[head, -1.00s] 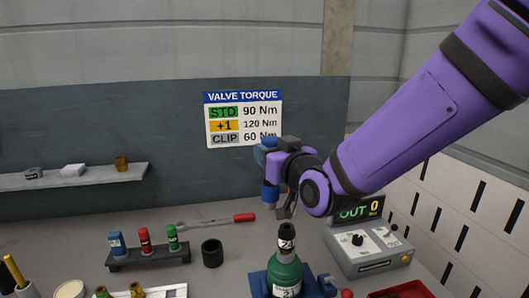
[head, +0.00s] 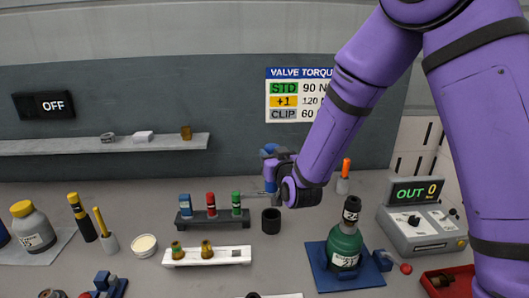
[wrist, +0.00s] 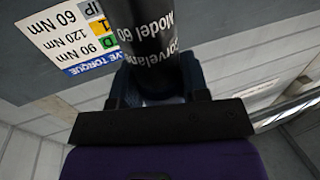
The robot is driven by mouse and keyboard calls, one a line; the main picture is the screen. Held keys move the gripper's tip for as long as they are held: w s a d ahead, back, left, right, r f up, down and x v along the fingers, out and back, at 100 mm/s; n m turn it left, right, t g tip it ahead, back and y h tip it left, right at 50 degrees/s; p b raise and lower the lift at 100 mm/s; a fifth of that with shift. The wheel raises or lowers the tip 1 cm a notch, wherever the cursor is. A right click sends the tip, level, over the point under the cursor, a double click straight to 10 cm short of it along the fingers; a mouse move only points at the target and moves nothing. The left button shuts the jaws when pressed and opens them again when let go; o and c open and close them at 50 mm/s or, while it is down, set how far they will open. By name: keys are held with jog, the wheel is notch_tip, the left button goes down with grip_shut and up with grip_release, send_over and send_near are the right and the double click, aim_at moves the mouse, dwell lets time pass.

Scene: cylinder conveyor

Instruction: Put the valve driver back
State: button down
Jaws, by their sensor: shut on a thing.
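My gripper (head: 271,168) is in the air above and behind a black round cup (head: 271,220) in the head view. In the wrist view its dark blue fingers (wrist: 155,88) are shut around a black cylinder with white lettering including "Model 60" (wrist: 148,35), which I take to be the valve driver. In the head view the driver is mostly hidden by the gripper and my arm. The black cup stands on the bench and looks empty. A green bottle (head: 345,242) with a black valve top (head: 351,210) stands upright on a blue base (head: 320,268), right of the gripper.
A dark rack (head: 188,222) holds blue, red and green-topped pieces left of the cup. A white rack (head: 215,258) with brass fittings is in front. A control box (head: 412,236) reading "OUT 0", an orange-handled tool (head: 346,168) and a red tray (head: 435,280) are right.

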send_over(274, 194)
jog(key=w, duration=0.1)
jog(key=shift+w+a+f, duration=0.1)
jog(key=shift+a+f, duration=0.05)
jog(key=shift+f, duration=1.35)
jog(key=shift+w+a+f, duration=0.1)
jog(key=shift+a+f, duration=0.05)
jog(key=shift+f, duration=4.5)
jog(key=c, duration=0.5)
grip_release()
jog(key=shift+s+f, duration=0.1)
jog(key=shift+r, duration=3)
